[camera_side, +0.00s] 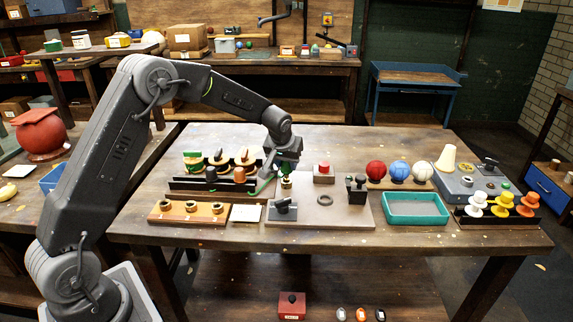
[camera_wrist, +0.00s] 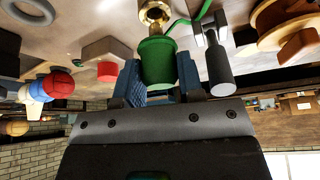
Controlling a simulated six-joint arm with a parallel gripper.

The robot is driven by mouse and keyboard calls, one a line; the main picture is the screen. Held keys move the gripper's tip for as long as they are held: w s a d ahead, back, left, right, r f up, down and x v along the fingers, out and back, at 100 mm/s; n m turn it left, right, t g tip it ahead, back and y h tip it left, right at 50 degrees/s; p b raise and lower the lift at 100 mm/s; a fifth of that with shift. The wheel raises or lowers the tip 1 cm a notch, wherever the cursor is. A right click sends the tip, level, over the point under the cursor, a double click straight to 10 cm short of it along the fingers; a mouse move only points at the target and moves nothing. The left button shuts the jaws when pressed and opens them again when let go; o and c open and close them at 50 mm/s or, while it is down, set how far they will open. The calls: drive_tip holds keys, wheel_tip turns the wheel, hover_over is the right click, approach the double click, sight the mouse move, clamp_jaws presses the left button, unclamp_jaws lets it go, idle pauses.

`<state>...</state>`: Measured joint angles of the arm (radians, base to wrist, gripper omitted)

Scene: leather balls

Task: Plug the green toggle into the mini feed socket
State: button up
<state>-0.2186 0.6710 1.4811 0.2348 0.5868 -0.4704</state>
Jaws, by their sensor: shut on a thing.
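The green toggle (camera_wrist: 158,62) is between the two blue fingers of my gripper (camera_wrist: 159,75) in the wrist view. A brass fitting (camera_wrist: 153,12) is in line with its far end; I cannot tell whether it is the toggle's own plug or a socket. In the side view my gripper (camera_side: 287,170) is shut on the toggle (camera_side: 286,182), low over the left back of the pale grey plate (camera_side: 330,216). A thin green cord (camera_wrist: 200,12) runs beside the brass fitting. I cannot tell which part is the mini feed socket.
A black lever switch (camera_side: 284,209), red button (camera_side: 324,172), grey ring (camera_side: 325,201) and black block (camera_side: 357,188) stand close by. A teal tray (camera_side: 415,208) and leather balls (camera_side: 399,171) are right.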

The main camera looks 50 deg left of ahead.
drive_tip(key=shift+r, duration=3)
drive_tip(key=s+d+m, duration=0.2)
drive_tip(key=s+d, duration=0.8)
drive_tip(key=s, duration=0.1)
drive_tip(key=n, duration=0.2)
hover_over(286, 170)
drive_tip(key=w+a, duration=0.1)
drive_tip(key=shift+w+f, duration=0.1)
drive_tip(key=shift+f, duration=2.8)
drive_tip(key=shift+f, duration=1.2)
drive_tip(key=shift+f, duration=0.75)
drive_tip(key=shift+a, duration=0.1)
drive_tip(key=shift+r, duration=0.3)
